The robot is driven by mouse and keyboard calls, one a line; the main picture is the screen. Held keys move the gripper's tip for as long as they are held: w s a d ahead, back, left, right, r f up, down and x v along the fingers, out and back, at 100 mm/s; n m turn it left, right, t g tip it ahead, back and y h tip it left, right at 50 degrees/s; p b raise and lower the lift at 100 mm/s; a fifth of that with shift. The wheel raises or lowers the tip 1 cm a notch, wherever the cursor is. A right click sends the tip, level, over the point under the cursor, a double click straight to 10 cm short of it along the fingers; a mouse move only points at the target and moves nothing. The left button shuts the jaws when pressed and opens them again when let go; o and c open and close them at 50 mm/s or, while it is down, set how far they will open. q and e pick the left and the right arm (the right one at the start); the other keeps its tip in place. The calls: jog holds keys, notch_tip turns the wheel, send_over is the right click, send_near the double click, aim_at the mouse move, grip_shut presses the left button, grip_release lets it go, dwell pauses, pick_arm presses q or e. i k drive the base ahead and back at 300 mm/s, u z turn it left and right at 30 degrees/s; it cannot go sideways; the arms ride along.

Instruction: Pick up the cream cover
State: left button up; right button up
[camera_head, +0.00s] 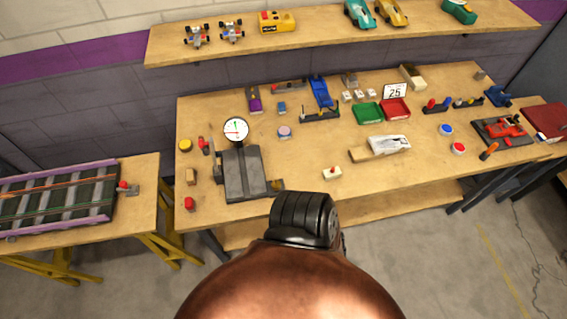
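A cream-coloured open-looking piece (412,77) lies near the back right of the workbench. It may be the cream cover, but it is small here and I cannot tell for sure. A tan block (365,155) lies at the front middle of the bench, with a white printed piece (390,144) against it. A small cream box with a red button (332,173) sits near the front edge. Neither of my grippers shows in this view.
The workbench (310,150) also holds a dial scale (236,130), a dark grey plate (243,173), a green tray (367,113) and a red tray (396,108). A shelf (335,29) with model cars hangs above. A slot track (60,205) stands at left. My own body hides the lower middle.

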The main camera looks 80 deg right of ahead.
aim_at(332, 172)
jog(key=i, duration=0.8)
jog(key=z, duration=2.4)
